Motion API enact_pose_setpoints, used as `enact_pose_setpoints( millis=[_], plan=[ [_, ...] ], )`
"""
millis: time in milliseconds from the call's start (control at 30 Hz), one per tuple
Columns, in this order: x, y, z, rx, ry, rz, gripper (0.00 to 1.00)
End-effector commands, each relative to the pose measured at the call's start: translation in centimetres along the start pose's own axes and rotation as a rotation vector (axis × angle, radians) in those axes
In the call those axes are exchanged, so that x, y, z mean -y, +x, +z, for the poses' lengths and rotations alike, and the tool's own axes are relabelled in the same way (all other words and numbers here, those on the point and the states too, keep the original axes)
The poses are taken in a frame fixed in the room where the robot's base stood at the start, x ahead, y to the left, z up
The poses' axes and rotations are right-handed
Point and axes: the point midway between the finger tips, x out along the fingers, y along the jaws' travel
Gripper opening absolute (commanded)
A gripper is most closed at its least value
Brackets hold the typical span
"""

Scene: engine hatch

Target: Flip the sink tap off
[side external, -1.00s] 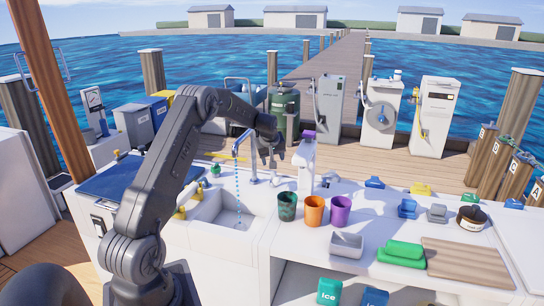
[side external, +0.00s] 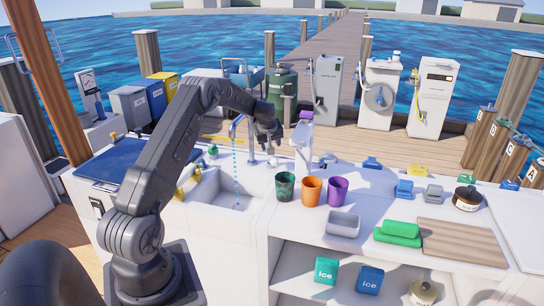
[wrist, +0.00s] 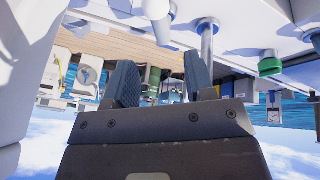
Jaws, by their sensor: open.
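The sink tap (side external: 234,126) is a curved metal spout at the back of the white sink (side external: 202,205). A blue dashed stream of water (side external: 236,175) falls from it into the basin. A short white fitting (side external: 272,159) stands right of the tap's base, just below my gripper (side external: 273,142). In the wrist view the scene is upside down; my gripper (wrist: 160,82) has its two dark fingers wide apart with nothing between them. A metal post (wrist: 207,42) and a white knob (wrist: 155,10) lie beyond the fingertips. I cannot tell whether a finger touches the fitting.
A white tower with a purple top (side external: 303,140) stands close to the right of my gripper. Green, orange (side external: 312,191) and purple cups stand in front of it. A green-ended fitting (wrist: 270,66) shows in the wrist view.

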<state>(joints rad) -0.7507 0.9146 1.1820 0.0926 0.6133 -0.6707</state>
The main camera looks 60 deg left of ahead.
Motion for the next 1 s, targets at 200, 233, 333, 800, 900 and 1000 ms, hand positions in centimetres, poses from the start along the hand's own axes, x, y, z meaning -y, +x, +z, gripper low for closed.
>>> enact_pose_setpoints(
  millis=[200, 233, 333, 800, 900, 1000],
  plan=[
    [0.1, 4.8, 0.1, 0.002, 0.0, -0.001, 0.49],
    [0.1, 5.3, 0.1, 0.001, 0.0, -0.001, 0.49],
    [0.1, 6.8, 0.1, 0.001, 0.0, 0.0, 0.49],
    [0.0, 9.0, 0.0, 0.0, 0.0, 0.001, 0.49],
    [0.0, 9.0, 0.0, 0.0, 0.0, 0.001, 0.49],
    [0.0, 9.0, 0.0, 0.0, 0.0, 0.001, 0.4]
  ],
)
